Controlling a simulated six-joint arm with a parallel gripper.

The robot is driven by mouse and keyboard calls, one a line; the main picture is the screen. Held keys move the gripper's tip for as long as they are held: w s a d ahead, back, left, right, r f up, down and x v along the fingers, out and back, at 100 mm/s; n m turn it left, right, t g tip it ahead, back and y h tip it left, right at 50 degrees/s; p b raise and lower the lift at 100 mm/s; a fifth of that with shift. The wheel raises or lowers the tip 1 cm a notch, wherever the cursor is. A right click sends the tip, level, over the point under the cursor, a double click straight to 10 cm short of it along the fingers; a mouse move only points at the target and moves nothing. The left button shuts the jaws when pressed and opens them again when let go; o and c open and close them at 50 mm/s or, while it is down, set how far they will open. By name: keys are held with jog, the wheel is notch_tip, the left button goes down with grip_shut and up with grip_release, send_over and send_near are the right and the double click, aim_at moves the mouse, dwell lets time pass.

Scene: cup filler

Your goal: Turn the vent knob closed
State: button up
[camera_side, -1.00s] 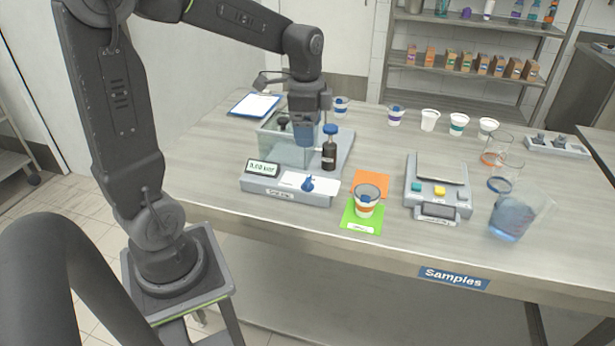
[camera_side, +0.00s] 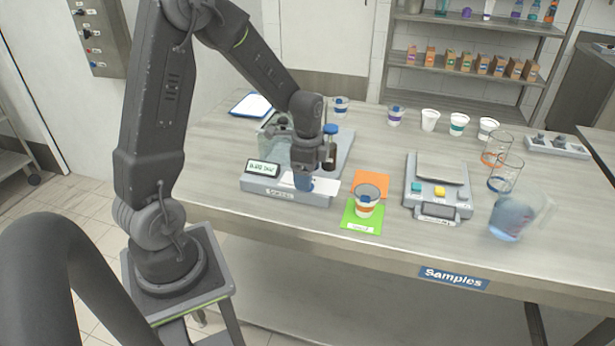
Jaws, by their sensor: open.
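The vent unit (camera_side: 262,188) is a grey box with a small display (camera_side: 263,168) and a white front panel (camera_side: 325,185). My gripper is open.
A dark bottle with a blue cap (camera_side: 330,150) stands just behind my gripper. A clear glass chamber (camera_side: 275,150) is behind the unit. A cup (camera_side: 367,200) on a green mat (camera_side: 350,222) and a scale (camera_side: 437,190) are to the right.

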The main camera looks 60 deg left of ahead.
jog(key=shift+f, duration=0.75)
jog(key=shift+c, duration=0.3)
jog(key=c, duration=0.9)
jog(key=shift+o, duration=0.2)
